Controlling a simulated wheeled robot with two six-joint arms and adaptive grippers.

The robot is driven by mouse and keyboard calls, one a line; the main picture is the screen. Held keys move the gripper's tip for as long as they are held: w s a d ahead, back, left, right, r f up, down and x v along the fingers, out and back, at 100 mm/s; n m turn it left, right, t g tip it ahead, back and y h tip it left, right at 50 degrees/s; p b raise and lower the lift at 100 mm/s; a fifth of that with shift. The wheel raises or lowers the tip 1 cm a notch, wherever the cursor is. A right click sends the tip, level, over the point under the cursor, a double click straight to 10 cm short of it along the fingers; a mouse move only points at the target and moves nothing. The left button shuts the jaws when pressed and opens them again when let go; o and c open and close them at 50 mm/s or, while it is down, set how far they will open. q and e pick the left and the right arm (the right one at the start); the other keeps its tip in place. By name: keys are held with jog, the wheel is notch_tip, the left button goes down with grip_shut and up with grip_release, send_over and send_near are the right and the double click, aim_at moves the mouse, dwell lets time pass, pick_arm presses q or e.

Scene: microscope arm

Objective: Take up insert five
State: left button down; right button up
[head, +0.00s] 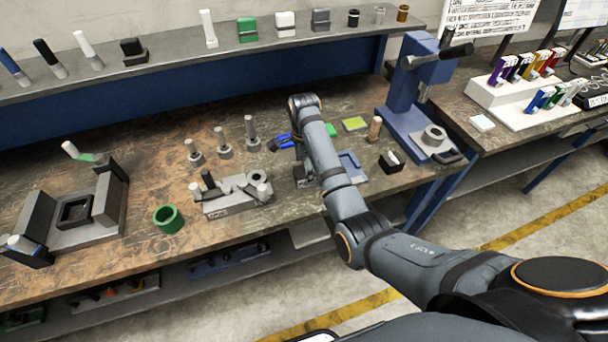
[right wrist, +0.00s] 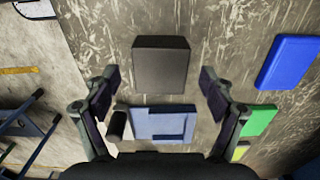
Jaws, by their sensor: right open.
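My right gripper (head: 304,172) is low over the workbench at the end of my right arm, partly hidden by the arm in the head view. In the right wrist view its fingers (right wrist: 163,95) are spread and empty. A dark grey block (right wrist: 162,64) lies between and just beyond the fingertips, apart from both. A blue fixture (right wrist: 163,126) with an L-shaped raised edge lies beside it; it also shows in the head view (head: 352,166). No number is readable, so I cannot tell which piece is insert five. My left gripper is not in view.
Blue (right wrist: 287,62) and green (right wrist: 258,120) blocks lie on the wrist view's right. A grey fixture with levers (head: 230,198), a green ring (head: 168,218) and several upright pegs (head: 222,143) stand left of my arm. A blue press (head: 405,100) stands right.

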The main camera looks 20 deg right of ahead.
jog(key=shift+f, duration=0.4)
grip_shut()
jog(key=shift+w+r, duration=0.1)
jog(key=shift+w, duration=0.05)
